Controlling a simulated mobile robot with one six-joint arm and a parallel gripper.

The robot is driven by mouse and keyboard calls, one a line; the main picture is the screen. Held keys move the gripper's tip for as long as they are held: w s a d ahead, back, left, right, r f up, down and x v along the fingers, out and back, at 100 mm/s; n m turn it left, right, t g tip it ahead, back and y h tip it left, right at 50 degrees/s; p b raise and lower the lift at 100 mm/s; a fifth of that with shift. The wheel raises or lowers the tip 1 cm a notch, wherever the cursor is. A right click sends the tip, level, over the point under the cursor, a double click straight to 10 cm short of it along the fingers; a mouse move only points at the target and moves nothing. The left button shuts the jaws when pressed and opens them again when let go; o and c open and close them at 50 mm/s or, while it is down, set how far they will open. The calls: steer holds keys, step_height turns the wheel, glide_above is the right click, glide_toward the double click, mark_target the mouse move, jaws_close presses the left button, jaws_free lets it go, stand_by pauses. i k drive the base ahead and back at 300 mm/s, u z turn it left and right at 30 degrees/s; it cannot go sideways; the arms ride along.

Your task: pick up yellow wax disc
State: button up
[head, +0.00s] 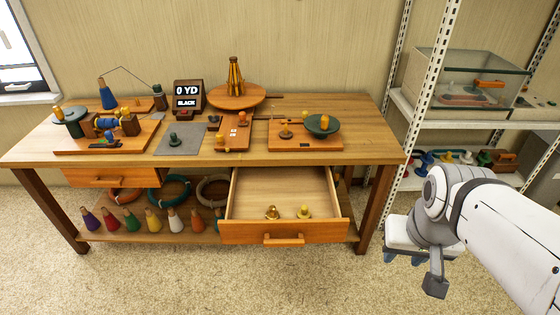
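An open drawer (283,232) under the workbench holds two small knobbed pieces. The right one is a pale yellow disc with a knob (304,211), which looks like the yellow wax disc. The left one is a brass-coloured piece (272,212), apart from it. My gripper (408,257) hangs at the right, beyond the bench's right front leg and well away from the drawer. It points down, partly hidden by my wrist, and its finger opening is unclear. Nothing is visibly held in it.
The workbench top (350,115) carries a sign (188,97), a round stand (236,96), a grey mat (180,138) and boards with small parts. Several coloured cones stand on the lower shelf (130,235). A metal rack (445,115) stands at right. Carpet before the bench is clear.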

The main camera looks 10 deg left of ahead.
mark_target(303, 212)
steer(key=u, duration=0.9)
steer(key=i, duration=0.95)
